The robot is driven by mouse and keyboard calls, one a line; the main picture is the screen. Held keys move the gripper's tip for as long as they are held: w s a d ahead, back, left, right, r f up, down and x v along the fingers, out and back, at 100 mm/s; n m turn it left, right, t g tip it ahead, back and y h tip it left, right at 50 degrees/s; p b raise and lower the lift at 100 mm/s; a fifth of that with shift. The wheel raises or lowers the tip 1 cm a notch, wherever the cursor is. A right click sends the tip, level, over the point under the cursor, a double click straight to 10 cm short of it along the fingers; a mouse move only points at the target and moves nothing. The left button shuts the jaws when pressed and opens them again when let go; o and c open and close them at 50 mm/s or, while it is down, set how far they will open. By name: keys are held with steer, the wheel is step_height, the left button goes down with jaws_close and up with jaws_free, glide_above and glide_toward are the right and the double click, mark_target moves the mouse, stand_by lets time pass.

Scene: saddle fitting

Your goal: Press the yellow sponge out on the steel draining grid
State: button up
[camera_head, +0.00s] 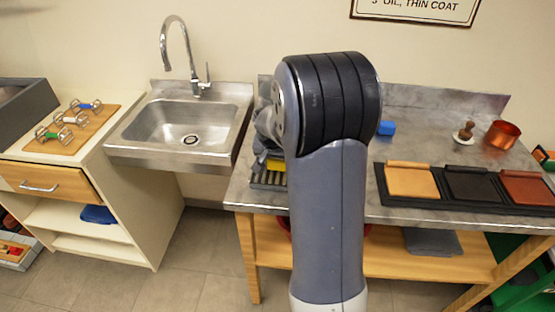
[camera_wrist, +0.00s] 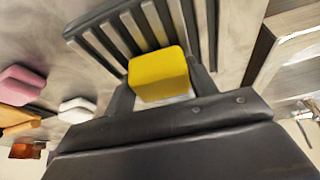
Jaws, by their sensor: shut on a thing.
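The yellow sponge (camera_wrist: 158,72) is between the two fingers of my gripper (camera_wrist: 160,88) in the wrist view. My gripper is shut on it. The steel draining grid (camera_wrist: 104,42), with its dark parallel bars, lies behind and beneath the sponge. In the head view a bit of the yellow sponge (camera_head: 276,165) shows over the grid (camera_head: 266,180) at the left end of the steel worktop. My arm hides much of this spot and the gripper there. I cannot tell whether the sponge touches the bars.
A pink block (camera_wrist: 22,84) and a white block (camera_wrist: 77,109) lie beside the grid in the wrist view. A blue block (camera_head: 386,128), a copper pot (camera_head: 502,135) and a dark tray (camera_head: 463,206) with coloured pads stand on the worktop (camera_head: 430,120). A sink (camera_head: 180,125) is left.

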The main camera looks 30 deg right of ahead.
steer(key=shift+s+f, duration=0.15)
steer(key=shift+f, duration=0.05)
steer(key=shift+r+p, duration=2.3)
steer(key=shift+r, duration=1.3)
